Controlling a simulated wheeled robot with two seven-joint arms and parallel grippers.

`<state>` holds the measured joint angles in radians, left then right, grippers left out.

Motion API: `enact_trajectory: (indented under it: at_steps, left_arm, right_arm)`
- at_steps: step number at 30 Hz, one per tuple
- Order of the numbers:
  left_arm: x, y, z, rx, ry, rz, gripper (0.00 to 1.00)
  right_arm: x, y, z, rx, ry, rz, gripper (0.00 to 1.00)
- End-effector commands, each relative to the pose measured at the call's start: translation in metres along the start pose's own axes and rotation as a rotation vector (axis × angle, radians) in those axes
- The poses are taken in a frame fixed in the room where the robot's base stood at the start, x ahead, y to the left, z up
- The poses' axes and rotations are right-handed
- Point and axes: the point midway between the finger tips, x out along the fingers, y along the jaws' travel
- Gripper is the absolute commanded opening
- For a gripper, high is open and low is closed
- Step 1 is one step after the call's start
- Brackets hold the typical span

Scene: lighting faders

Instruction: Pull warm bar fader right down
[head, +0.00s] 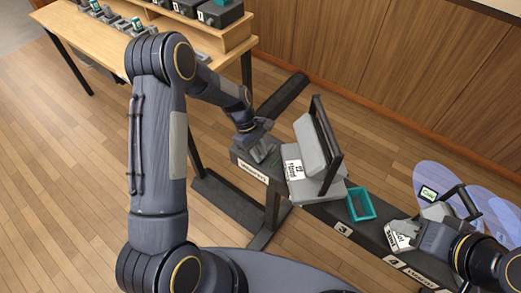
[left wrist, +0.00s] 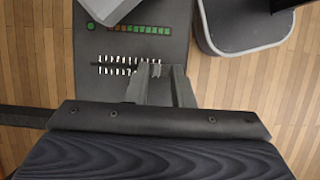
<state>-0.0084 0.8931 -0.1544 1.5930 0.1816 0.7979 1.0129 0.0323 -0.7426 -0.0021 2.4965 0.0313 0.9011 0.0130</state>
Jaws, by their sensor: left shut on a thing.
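The dark fader panel (head: 240,157) is at the left end of a long dark bench, with a white label (head: 252,172) on its front edge. In the left wrist view the panel (left wrist: 125,90) shows a slot between two rows of white ticks and a row of green and orange lights (left wrist: 140,29). My left gripper (head: 262,150) is down at the panel. In the left wrist view its fingers (left wrist: 156,70) are shut at the right end of the slot, on the fader knob, which they mostly hide. My right gripper (head: 428,222) is far to the right, at another grey unit; its jaws are unclear.
A grey case with an upright dark handle (head: 328,135) stands just right of the panel, close to my left gripper. A teal open tray (head: 361,206) lies farther right. A wooden desk (head: 95,42) with devices is at upper left. Wood floor surrounds the bench.

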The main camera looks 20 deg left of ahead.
Motion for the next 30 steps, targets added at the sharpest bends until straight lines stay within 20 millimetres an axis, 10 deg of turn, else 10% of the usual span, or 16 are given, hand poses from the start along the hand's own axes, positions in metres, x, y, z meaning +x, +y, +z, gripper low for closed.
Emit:
enact_trajectory:
  at_steps: [2, 3, 8, 19, 30]
  left_arm:
    - [0.000, -0.003, 0.000, -0.001, -0.002, -0.010, 0.00]
    - [0.000, -0.004, 0.000, -0.001, -0.002, -0.011, 0.24]
    - [0.001, -0.003, 0.000, -0.001, -0.002, -0.009, 0.44]
    - [-0.008, -0.001, -0.001, 0.000, 0.000, -0.003, 0.44]
    - [-0.066, -0.001, -0.001, 0.000, 0.000, -0.004, 0.44]
  right_arm:
    - [0.000, 0.000, 0.000, 0.000, 0.000, 0.000, 0.36]
    - [0.000, 0.000, 0.000, 0.000, 0.000, 0.000, 0.36]
    - [0.000, 0.000, 0.000, 0.000, 0.000, 0.000, 0.36]
    - [0.001, 0.000, 0.000, 0.000, 0.000, 0.000, 0.36]
    - [0.006, 0.003, 0.003, 0.000, 0.000, 0.000, 0.36]
